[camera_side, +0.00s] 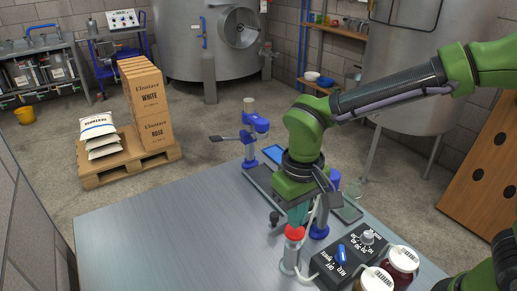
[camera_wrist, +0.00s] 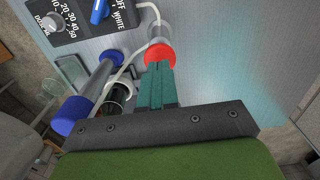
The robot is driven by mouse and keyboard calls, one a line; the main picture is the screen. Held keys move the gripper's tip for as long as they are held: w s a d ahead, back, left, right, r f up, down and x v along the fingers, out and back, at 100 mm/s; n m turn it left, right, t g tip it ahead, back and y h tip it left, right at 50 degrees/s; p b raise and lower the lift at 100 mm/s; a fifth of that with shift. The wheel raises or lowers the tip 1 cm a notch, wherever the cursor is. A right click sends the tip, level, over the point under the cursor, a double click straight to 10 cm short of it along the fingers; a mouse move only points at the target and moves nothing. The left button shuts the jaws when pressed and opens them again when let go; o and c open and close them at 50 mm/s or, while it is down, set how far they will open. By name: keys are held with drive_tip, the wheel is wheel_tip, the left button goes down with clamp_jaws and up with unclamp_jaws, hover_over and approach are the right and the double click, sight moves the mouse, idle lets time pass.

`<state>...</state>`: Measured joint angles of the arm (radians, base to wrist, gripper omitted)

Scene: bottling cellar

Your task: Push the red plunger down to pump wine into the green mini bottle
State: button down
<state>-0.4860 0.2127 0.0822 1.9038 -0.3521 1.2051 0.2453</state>
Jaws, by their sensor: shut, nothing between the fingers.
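The red plunger (camera_side: 294,233) caps a clear upright cylinder (camera_side: 289,262) near the table's front right. It also shows in the wrist view (camera_wrist: 159,53), top centre. My gripper (camera_side: 297,217) is shut and empty, pointing down over the plunger. In the wrist view its teal fingers (camera_wrist: 156,75) overlap the near edge of the red cap; I cannot tell whether they touch it. A dark round thing (camera_wrist: 119,93) sits left of the fingers, partly hidden; I cannot tell whether it is the green mini bottle. No green bottle shows clearly in the side view.
A black control box (camera_side: 342,262) with a blue switch and a white knob stands right of the plunger. The table's left side (camera_side: 170,240) is clear.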

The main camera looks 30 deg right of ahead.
drive_tip(key=shift+r, duration=2.55)
drive_tip(key=shift+w, duration=0.1)
drive_tip(key=shift+s+d+f+n+t+y, duration=0.3)
drive_tip(key=shift+s+d+y, duration=0.1)
drive_tip(key=shift+s+d, duration=0.25)
drive_tip(key=s+d+r+m+t, duration=0.2)
drive_tip(key=s+d+t, duration=0.1)
drive_tip(key=d, duration=0.4)
drive_tip(key=s+d+r+m+t+y, duration=0.1)
drive_tip(key=s+d+r+m+t, duration=0.1)
drive_tip(key=d, duration=0.6)
drive_tip(key=shift+s+r+m+t, duration=0.3)
drive_tip(key=shift+s+r+t, duration=0.4)
drive_tip(key=shift+s+t, duration=0.15)
